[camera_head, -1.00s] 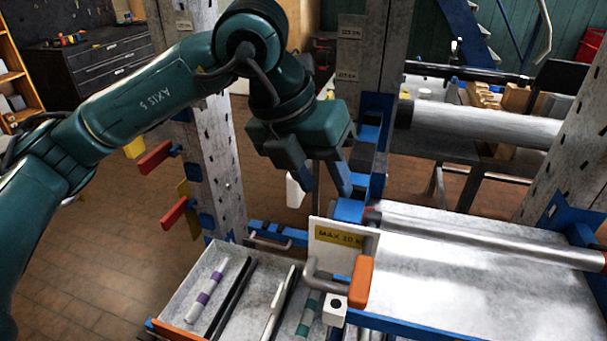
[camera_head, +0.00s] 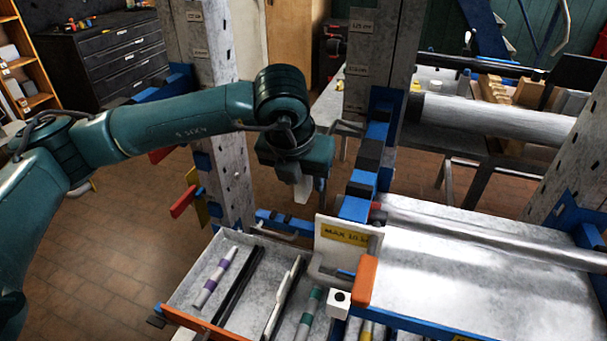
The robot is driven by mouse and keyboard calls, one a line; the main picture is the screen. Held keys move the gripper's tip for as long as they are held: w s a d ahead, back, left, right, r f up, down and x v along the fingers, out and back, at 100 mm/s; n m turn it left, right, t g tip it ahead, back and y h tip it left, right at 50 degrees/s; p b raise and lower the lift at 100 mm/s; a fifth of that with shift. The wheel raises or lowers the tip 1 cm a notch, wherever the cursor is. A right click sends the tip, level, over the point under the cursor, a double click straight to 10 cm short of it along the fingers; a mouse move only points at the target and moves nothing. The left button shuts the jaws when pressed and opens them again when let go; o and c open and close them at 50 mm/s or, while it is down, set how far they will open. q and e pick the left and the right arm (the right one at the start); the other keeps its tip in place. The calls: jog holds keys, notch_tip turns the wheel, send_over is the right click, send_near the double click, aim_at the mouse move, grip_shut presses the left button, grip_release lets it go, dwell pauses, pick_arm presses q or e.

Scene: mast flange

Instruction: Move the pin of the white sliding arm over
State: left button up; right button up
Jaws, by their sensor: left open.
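My left gripper (camera_head: 312,188) is open in front of the left upright frame, pointing down above the gap between the drawer and the blue-and-black rail (camera_head: 362,182). A small white upright piece (camera_head: 303,190) shows right at the fingers. I cannot tell whether it touches them or is part of the white sliding arm. I cannot make out a pin. A white plate marked MAX 10 kg (camera_head: 345,222) stands below and right of the gripper. My right gripper is not in view.
An open grey drawer (camera_head: 190,288) holding striped rods lies below. An orange handle (camera_head: 365,281) and a white block (camera_head: 338,304) sit beside it. Red levers (camera_head: 183,202) stick out from the left perforated post (camera_head: 232,165). A metal shelf (camera_head: 470,270) fills the right.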

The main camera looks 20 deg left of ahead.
pick_arm(q)
jog(key=shift+w+f, duration=0.2)
jog(key=shift+f, duration=0.3)
grip_shut()
dwell(0.3)
